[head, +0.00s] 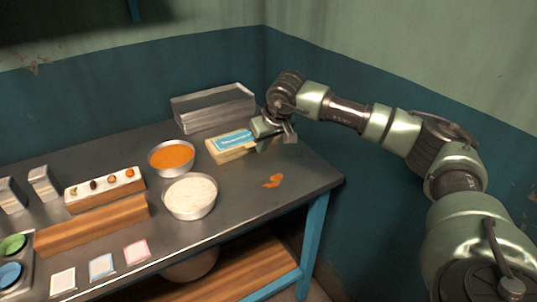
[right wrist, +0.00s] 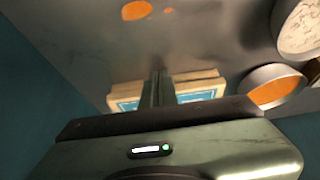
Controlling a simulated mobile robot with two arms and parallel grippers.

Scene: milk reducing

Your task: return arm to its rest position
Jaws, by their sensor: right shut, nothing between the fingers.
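My right arm (head: 385,127) comes in from the right and reaches over the back right corner of the table. My right gripper (head: 273,140) is shut and empty beside the right end of a pale block with a blue top (head: 232,142). Whether they touch I cannot tell. In the right wrist view the closed fingers (right wrist: 157,88) stand in front of the block (right wrist: 205,88) and hide its middle. My left gripper is not in view.
A metal tray (head: 214,108) stands behind the block on the table (head: 240,195). A bowl of orange food (head: 171,157) and a bowl of white food (head: 190,195) stand left of it. An orange spill (head: 273,181) lies near the right edge. Walls stand close behind and right.

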